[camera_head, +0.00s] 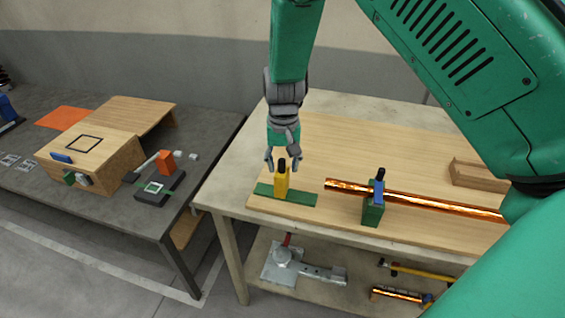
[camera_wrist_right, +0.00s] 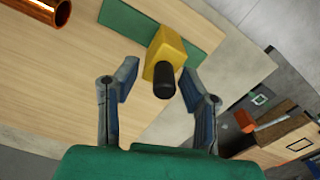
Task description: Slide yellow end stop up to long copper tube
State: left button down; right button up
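The yellow end stop (camera_head: 282,184) with a black knob on top stands on a green rail (camera_head: 304,197) on the wooden board, near the board's left end. The long copper tube (camera_head: 420,199) lies to its right, with a clear gap between them. My right gripper (camera_head: 283,162) comes down from above at the end stop's black knob. In the wrist view the end stop (camera_wrist_right: 168,56) is ahead of the fingers, which are spread (camera_wrist_right: 158,85), with the knob between or just beyond their tips; contact is not visible. The left gripper is not in view.
A green-and-blue support (camera_head: 373,205) holds the tube near its left end. A lower shelf holds a metal clamp (camera_head: 290,262) and tools. A dark side table (camera_head: 215,130) with boxes stands at the left.

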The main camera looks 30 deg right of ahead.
jog(key=shift+a, duration=0.3)
grip_shut()
jog(key=s+d+p, duration=0.2)
jog(key=s+d, duration=0.4)
jog(key=s, duration=0.1)
jog(key=shift+d, duration=0.25)
jog(key=shift+a+r, duration=0.1)
grip_release()
jog(key=shift+a, duration=0.1)
